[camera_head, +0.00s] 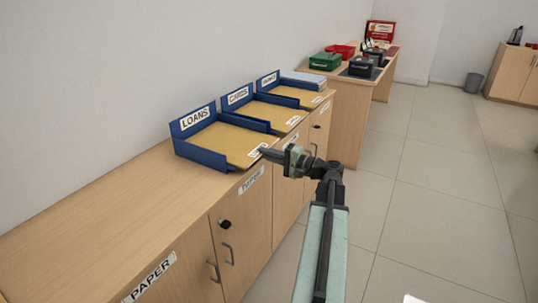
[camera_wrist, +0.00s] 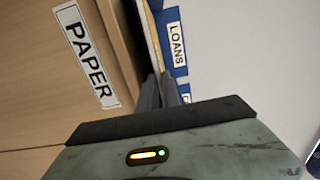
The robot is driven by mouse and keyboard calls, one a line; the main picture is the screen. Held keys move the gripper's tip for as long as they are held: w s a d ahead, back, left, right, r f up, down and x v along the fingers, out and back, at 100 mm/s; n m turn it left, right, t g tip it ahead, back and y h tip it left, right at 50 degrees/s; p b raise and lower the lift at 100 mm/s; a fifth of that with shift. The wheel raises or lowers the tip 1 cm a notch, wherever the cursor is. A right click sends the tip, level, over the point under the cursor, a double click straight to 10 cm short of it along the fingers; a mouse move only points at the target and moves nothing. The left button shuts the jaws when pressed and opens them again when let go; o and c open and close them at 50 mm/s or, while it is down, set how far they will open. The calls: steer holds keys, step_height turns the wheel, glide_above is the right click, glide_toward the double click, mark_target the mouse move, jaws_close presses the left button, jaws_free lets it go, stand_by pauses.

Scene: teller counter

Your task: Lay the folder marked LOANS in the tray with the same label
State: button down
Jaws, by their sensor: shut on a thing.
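The blue tray labelled LOANS (camera_head: 195,153) is the nearest of a row of blue trays on the wooden cabinet top. A tan folder (camera_head: 225,142) lies flat within its walls, with a white label at its front end, too small to read. My gripper (camera_head: 266,154) is at the tray's open front, shut on the folder's front edge. In the wrist view my gripper's fingers (camera_wrist: 162,90) meet the thin edge of the folder (camera_wrist: 148,36), beside the tray's LOANS sign (camera_wrist: 177,42). Whether the folder rests fully on the tray floor cannot be told.
The CARDS tray (camera_head: 239,106) and a third blue tray (camera_head: 268,87) stand beyond, each with a tan folder. The cabinet top (camera_head: 90,215) is bare on the near left. A desk (camera_head: 350,105) with green and red boxes stands behind. The tiled floor at right is clear.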

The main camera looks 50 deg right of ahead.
stand_by(0.3)
steer(key=c, duration=1.5)
jaws_free()
steer(key=shift+s, duration=0.1)
steer(key=v, duration=0.7)
steer(key=shift+s+d, duration=0.15)
steer(key=shift+s, duration=0.1)
